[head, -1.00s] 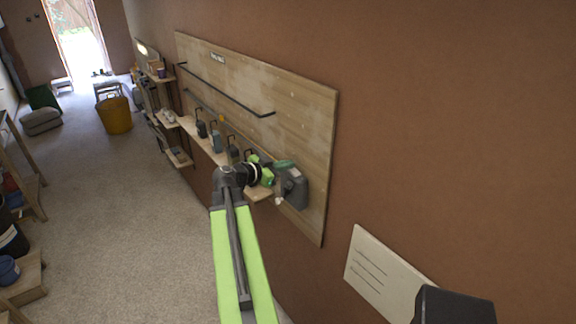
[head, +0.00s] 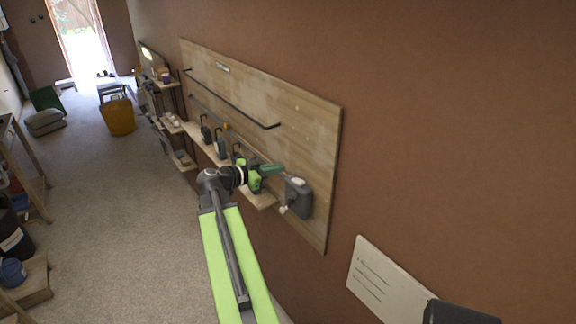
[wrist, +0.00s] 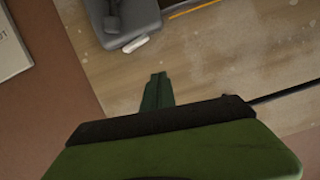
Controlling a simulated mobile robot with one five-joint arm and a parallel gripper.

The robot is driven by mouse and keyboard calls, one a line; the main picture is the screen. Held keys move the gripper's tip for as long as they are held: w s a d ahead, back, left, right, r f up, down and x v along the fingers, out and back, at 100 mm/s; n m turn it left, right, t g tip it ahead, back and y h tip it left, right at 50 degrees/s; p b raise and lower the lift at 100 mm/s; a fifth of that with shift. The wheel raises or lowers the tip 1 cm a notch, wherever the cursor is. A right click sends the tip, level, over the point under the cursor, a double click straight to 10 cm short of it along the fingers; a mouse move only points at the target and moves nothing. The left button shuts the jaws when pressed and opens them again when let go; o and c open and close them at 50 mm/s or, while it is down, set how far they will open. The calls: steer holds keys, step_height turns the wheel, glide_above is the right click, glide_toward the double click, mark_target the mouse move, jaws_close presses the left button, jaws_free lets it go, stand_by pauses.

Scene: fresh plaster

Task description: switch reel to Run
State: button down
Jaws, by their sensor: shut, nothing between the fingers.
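The reel, as far as I can tell, is the dark grey box (head: 299,199) on the right end of the wooden wall board. It has a pale patch on top, a dark knob or lever on its face and a small white piece at its lower left. The wrist view shows part of this box (wrist: 140,18) at the top, with a dark lever (wrist: 112,18); the rest is cut off. No switch marking is readable. My gripper (head: 281,169) is shut and empty, just left of the box and apart from it. Its fingertips show in the wrist view (wrist: 158,78).
The wooden board (head: 318,130) carries black rails (head: 235,108) and a narrow shelf (head: 262,201) with several dark tools. A white card (head: 375,275) is on the wall at lower right. A yellow bucket (head: 118,117) stands far off.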

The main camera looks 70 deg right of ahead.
steer(key=v, duration=0.4)
steer(key=shift+w+a+p, duration=0.15)
steer(key=shift+w+p, duration=0.15)
steer(key=w+a+f+n+t+y+b, duration=0.1)
steer(key=w+a+f+n+t+b, duration=0.25)
steer(key=w+a+f, duration=0.55)
steer(key=w+a+f+n+t+b, duration=0.25)
steer(key=w+a+f+b, duration=0.3)
steer(key=w+a, duration=0.6)
steer(key=w+a+f+n+t+y+b, duration=0.1)
steer(key=a+f+n+y, duration=0.1)
steer(key=a+f, duration=0.3)
steer(key=w+a+f+n+y+b, duration=0.1)
steer(key=w+a+f+n+y, duration=0.1)
steer(key=a, duration=0.6)
steer(key=w+a+f+n+t+y+b, duration=0.1)
steer(key=a+f+n, duration=0.25)
steer(key=a, duration=0.25)
steer(key=s+a+f+n+y, duration=0.1)
steer(key=a+f+n+y, duration=0.1)
steer(key=a+n, duration=0.3)
steer(key=s+a+f+n+y, duration=0.2)
steer(key=a+n+y, duration=0.3)
steer(key=a, duration=0.7)
steer(key=shift+f+n+g, duration=0.4)
steer(key=shift+f+n, duration=0.15)
steer(key=shift+n, duration=0.2)
